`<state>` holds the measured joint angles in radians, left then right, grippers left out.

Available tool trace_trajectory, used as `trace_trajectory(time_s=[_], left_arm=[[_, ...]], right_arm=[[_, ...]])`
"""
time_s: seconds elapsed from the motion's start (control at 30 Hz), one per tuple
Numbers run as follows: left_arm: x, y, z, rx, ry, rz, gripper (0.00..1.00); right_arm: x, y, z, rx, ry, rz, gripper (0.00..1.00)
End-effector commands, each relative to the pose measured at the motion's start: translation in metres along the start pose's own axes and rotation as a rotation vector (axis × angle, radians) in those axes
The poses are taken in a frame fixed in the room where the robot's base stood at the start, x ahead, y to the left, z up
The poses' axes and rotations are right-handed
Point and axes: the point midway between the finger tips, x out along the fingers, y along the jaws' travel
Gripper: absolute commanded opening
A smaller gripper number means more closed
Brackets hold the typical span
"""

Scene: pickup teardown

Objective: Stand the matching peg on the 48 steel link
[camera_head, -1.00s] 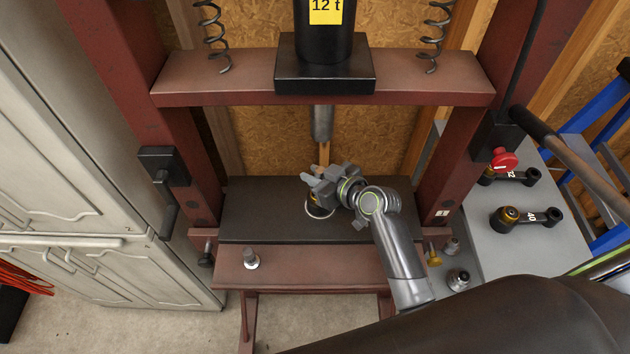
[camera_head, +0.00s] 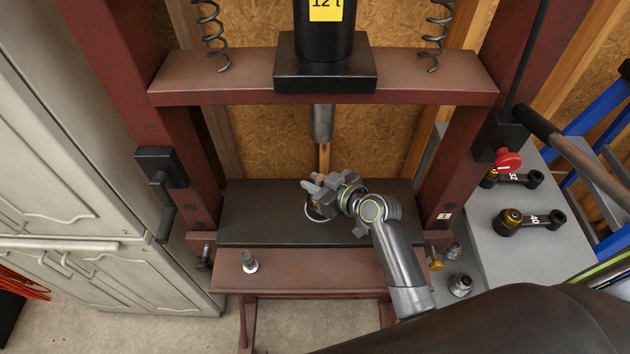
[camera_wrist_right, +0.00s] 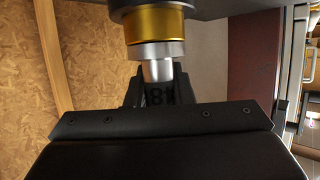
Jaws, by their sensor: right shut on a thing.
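My right gripper (camera_head: 315,188) is over the dark press bed (camera_head: 250,220), below the press ram. In the right wrist view, its fingers (camera_wrist_right: 158,85) are closed around the narrow end of a stepped silver peg (camera_wrist_right: 155,52). A gold bushing (camera_wrist_right: 155,25) with dark metal beyond it lines up with the peg's wide end. I cannot tell whether peg and bushing touch. A dark surface between the fingers shows an 8 and part of another figure. The gripper hides most of the link in the head view. My left gripper is not in view.
A silver peg (camera_head: 250,262) stands on the front ledge. A gold peg (camera_head: 435,261) and silver pieces (camera_head: 460,285) are at the right. Links marked 40 (camera_head: 528,220) and 32 (camera_head: 517,179) lie on the grey side table (camera_head: 500,253). Red press posts (camera_head: 455,165) flank the bed.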

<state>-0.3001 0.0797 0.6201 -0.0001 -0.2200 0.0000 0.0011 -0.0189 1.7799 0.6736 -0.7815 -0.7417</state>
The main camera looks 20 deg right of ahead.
Motion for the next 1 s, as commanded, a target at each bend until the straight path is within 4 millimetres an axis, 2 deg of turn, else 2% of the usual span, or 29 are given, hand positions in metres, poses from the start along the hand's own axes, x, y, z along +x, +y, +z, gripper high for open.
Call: trace_trajectory(time_s=[0.07, 0.1, 0.27, 0.67, 0.87, 1.0], left_arm=[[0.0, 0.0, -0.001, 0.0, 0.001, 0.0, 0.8], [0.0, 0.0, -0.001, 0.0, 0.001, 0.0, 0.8], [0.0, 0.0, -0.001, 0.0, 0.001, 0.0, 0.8], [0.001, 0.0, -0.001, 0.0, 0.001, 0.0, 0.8], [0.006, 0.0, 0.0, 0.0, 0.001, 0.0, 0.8], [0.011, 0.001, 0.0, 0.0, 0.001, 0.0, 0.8]], right_arm=[[0.0, 0.0, -0.002, 0.0, 0.003, 0.0, 0.0], [0.0, 0.0, -0.002, 0.0, 0.003, 0.0, 0.25], [0.0, 0.0, -0.001, 0.0, 0.002, 0.0, 0.46], [-0.006, 0.0, 0.002, 0.0, -0.002, 0.0, 0.46], [-0.032, 0.0, 0.002, -0.003, -0.001, 0.001, 0.46], [-0.058, 0.0, 0.002, -0.003, -0.001, 0.002, 0.46]])
